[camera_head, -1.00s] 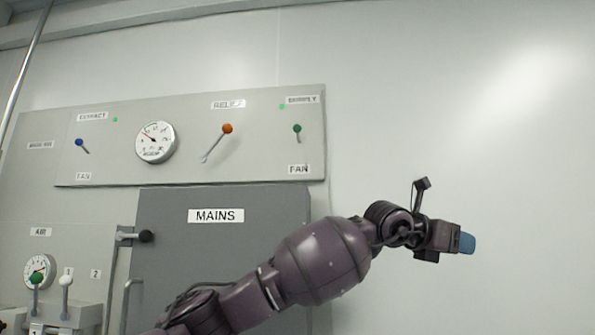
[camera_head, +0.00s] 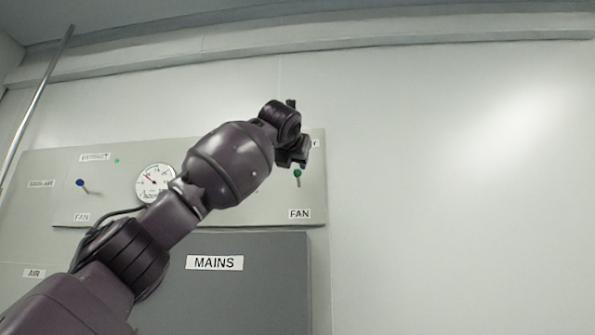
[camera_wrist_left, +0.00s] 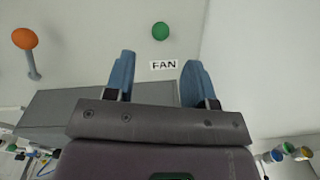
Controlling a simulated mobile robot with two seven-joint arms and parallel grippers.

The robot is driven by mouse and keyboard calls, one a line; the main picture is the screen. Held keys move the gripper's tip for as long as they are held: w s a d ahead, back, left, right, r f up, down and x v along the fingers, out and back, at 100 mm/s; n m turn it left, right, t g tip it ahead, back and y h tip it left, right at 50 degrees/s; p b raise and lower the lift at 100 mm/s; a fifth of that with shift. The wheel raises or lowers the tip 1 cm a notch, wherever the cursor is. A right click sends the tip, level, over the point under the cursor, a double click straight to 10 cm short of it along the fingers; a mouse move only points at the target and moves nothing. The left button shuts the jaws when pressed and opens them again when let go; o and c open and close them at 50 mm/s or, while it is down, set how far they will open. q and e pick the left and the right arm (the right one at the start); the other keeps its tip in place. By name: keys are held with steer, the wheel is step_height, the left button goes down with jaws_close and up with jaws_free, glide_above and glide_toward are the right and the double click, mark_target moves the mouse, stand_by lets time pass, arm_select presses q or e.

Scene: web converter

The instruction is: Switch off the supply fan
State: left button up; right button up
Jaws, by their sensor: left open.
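The supply fan switch is the lever with a green knob (camera_head: 297,174) at the right end of the upper panel, above a FAN label (camera_head: 299,214). Its SUPPLY label is mostly hidden behind my left arm. My left gripper (camera_wrist_left: 158,62) is just above and in front of this knob in the head view, its fingers hidden there. In the left wrist view its two blue fingers are open and empty. The green knob (camera_wrist_left: 160,31) shows beyond them, roughly centred between them and apart from both. My right gripper is not in view.
The orange relief knob (camera_wrist_left: 25,39) is left of the fingers in the wrist view. A blue extract fan knob (camera_head: 80,183) and a round gauge (camera_head: 154,182) are further left on the panel. The grey MAINS cabinet (camera_head: 260,285) is below. The wall at right is bare.

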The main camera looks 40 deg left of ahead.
mark_target(297, 170)
arm_select(q)
steer(key=p+x, duration=0.3)
steer(key=x, duration=0.5)
steer(key=shift+w+a+p, duration=0.15)
steer(key=shift+w+p, duration=0.15)
steer(key=shift+p, duration=0.05)
steer(key=c, duration=0.9)
